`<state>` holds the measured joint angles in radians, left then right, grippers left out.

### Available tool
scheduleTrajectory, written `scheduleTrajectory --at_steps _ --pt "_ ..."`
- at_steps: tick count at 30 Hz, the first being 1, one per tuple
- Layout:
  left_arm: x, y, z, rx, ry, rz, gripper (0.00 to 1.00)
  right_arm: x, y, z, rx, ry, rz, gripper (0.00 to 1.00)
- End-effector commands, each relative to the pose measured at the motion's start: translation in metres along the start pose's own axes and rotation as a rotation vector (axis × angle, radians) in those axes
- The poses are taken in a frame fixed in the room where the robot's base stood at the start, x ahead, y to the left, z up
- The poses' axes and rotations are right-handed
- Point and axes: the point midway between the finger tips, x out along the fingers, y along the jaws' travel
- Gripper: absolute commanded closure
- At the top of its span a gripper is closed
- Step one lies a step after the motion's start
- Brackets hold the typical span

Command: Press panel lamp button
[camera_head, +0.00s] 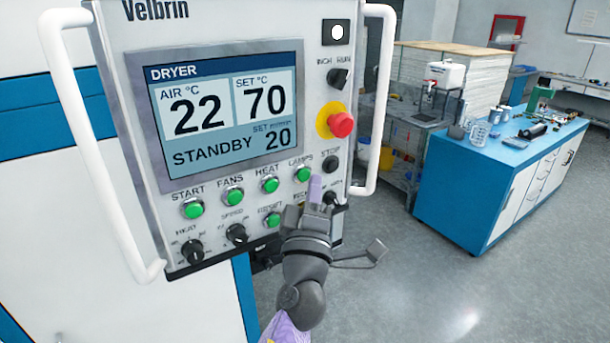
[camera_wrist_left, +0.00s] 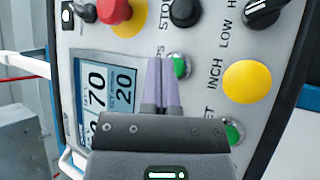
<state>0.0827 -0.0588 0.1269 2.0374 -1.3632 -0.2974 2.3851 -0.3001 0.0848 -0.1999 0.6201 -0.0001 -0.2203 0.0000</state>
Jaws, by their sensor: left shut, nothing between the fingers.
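The panel (camera_head: 205,28) is a grey dryer control box with a screen and green buttons. The green lamps button (camera_head: 303,174) is at the right end of the row marked START, FANS, HEAT, LAMPS. My left gripper (camera_head: 315,188) is shut and empty, its lilac fingers in front of the panel, just right of and below that button in the head view. In the left wrist view the fingertips (camera_wrist_left: 162,62) lie beside the lamps button (camera_wrist_left: 181,66) and partly cover it. I cannot tell whether they touch it. My right gripper is not in view.
The screen (camera_head: 215,110) reads STANDBY, air 22, set 70. A red mushroom button (camera_head: 340,125) and black stop button (camera_head: 331,164) are close by. A yellow button (camera_wrist_left: 247,82) shows in the wrist view. White handles (camera_head: 375,100) flank the panel. A blue bench (camera_head: 480,180) stands right.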

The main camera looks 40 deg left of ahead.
Motion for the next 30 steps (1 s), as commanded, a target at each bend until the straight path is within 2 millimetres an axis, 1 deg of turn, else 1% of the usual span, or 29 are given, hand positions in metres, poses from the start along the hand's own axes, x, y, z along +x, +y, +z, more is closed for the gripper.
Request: scheduleTrajectory --at_steps 12,30 --pt "0.0 0.0 0.0 0.0 0.0 0.0 1.0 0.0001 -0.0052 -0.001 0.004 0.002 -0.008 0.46" --pt "0.0 0.0 0.0 0.0 0.0 0.0 1.0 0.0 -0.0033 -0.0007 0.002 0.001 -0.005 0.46"
